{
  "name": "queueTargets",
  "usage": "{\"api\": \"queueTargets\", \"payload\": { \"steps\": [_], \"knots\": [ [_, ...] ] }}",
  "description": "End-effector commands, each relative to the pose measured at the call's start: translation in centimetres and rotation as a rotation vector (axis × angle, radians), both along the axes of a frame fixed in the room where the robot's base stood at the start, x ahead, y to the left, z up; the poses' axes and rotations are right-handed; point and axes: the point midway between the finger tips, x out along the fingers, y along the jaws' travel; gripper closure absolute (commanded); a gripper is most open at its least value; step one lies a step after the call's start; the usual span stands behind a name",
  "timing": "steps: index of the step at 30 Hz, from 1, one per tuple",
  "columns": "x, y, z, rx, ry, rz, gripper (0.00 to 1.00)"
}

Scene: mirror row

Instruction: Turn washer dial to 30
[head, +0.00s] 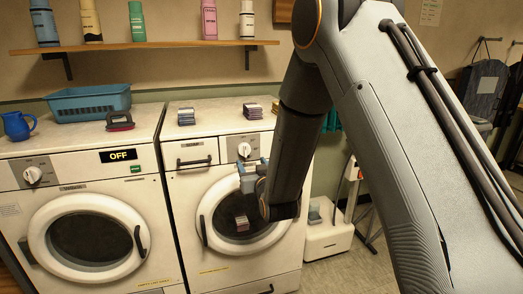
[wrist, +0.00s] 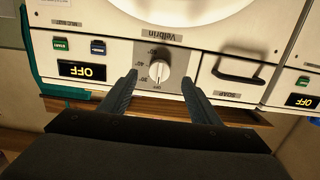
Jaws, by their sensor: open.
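My gripper (wrist: 158,80) is open, one dark finger on each side of the dial; I see no clear contact. The display (wrist: 82,70) beside it reads OFF. In the head view, the dial (head: 244,149) is on the right washer (head: 188,185), and my gripper (head: 252,172) is just in front of and below it. My arm hides that washer's right side.
The left washer (head: 70,185) has its own dial (head: 33,175) and a display (head: 118,155) reading OFF. A soap drawer handle (wrist: 238,76) is beside the dial in the wrist view. Green and blue buttons (wrist: 98,47) are on the other side. A bottle shelf (head: 150,46) hangs above.

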Motion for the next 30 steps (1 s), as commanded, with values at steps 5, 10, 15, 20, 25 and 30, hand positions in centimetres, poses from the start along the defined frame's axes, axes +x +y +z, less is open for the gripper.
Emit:
{"api": "queueTargets", "payload": {
  "steps": [5,10,15,20,25,30],
  "knots": [
    [0.4,1.2,0.6,0.016,-0.059,0.012,0.43],
    [2.2,1.9,0.8,0.017,-0.062,0.014,0.43],
    [4.8,2.6,0.8,0.016,-0.06,0.013,0.43],
    [6.7,3.1,0.7,0.016,-0.06,0.013,0.43],
    [7.6,3.3,0.7,0.016,-0.059,0.012,0.43],
    [7.7,3.3,0.7,0.016,-0.058,0.012,0.43]
  ]
}}
